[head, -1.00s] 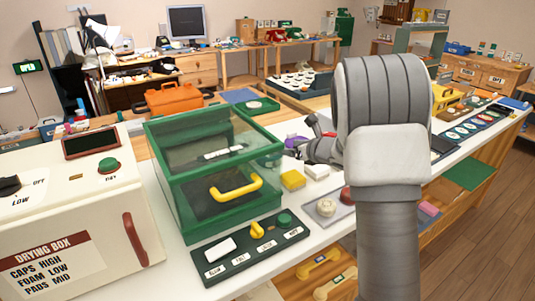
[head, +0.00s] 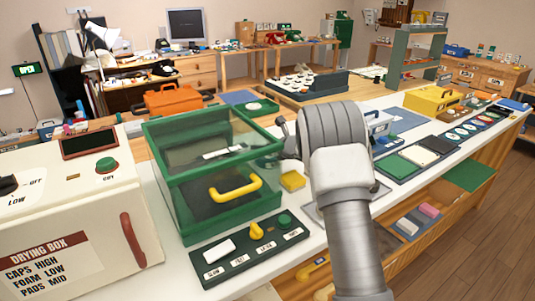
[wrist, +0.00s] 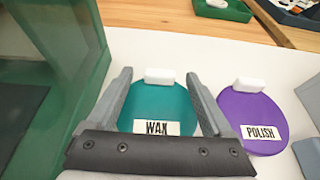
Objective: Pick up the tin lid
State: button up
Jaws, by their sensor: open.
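In the wrist view, a round teal lid (wrist: 160,104) with a white WAX label and a small white block-like knob lies on the white counter. A round purple lid (wrist: 251,118) marked POLISH, also with a white knob, lies to its right. My gripper (wrist: 158,76) is open and empty, its two fingers in view on either side of the teal lid. I cannot tell its height above it, and its base hides the lid's near edge. In the head view my arm hides both lids.
A green-framed clear box (head: 180,217) with a yellow handle stands left of my arm; its green wall is close left in the wrist view. A control panel (head: 243,255) lies before it. A yellow block (head: 292,181) is beside my arm. A drying box (head: 75,215) is far left.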

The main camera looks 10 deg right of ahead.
jog(key=shift+w+a, duration=0.1)
jog(key=shift+w, duration=0.05)
grip_shut()
dwell(0.4)
